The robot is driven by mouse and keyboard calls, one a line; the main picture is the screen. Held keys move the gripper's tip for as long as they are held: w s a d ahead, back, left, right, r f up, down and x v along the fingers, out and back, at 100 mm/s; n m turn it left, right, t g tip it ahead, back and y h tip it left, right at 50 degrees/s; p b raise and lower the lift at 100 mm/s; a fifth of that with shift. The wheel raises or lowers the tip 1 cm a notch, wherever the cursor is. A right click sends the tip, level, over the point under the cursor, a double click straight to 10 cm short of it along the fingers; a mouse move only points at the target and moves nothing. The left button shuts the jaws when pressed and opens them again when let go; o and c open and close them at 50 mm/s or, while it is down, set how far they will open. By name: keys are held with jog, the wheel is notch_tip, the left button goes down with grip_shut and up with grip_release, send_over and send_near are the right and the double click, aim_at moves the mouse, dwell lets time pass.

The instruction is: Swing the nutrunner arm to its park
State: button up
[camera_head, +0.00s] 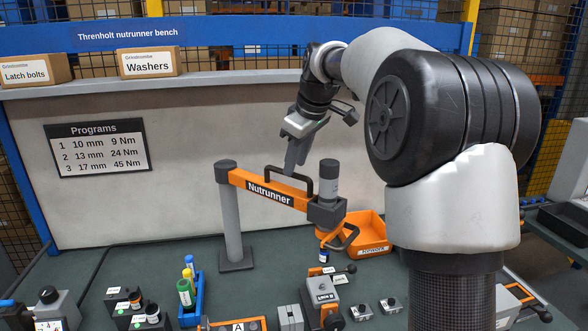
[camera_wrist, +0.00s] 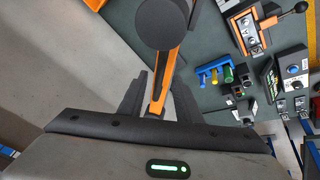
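The nutrunner arm (camera_head: 262,190) is an orange beam that runs from a grey post (camera_head: 231,225) to a grey and black tool head (camera_head: 328,190) at its right end. A black handle (camera_head: 302,183) stands on top of the beam. My gripper (camera_head: 290,165) points down at the handle; whether they touch is unclear. In the wrist view my gripper (camera_wrist: 160,85) has its fingers apart on either side of the orange beam (camera_wrist: 166,75). The round top of the tool head (camera_wrist: 162,24) shows there too. I cannot make out a marked park.
An orange bin (camera_head: 368,246) sits behind the tool head. A Programs board (camera_head: 97,147) hangs on the back panel.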

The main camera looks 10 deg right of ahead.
jog(key=shift+x, duration=1.15)
grip_shut()
jog(key=shift+w+d+r, duration=0.15)
jog(key=shift+r, duration=0.05)
jog(key=w+d+n+y+p, duration=0.1)
jog(key=w+d+n+p, duration=0.3)
jog(key=w+p, duration=0.3)
jog(key=d+p, duration=0.1)
jog(key=p, duration=0.2)
jog(key=shift+d+f+g+y+p, duration=0.15)
jog(key=shift+d+g+y+p, duration=0.15)
jog(key=shift+g+p, duration=0.1)
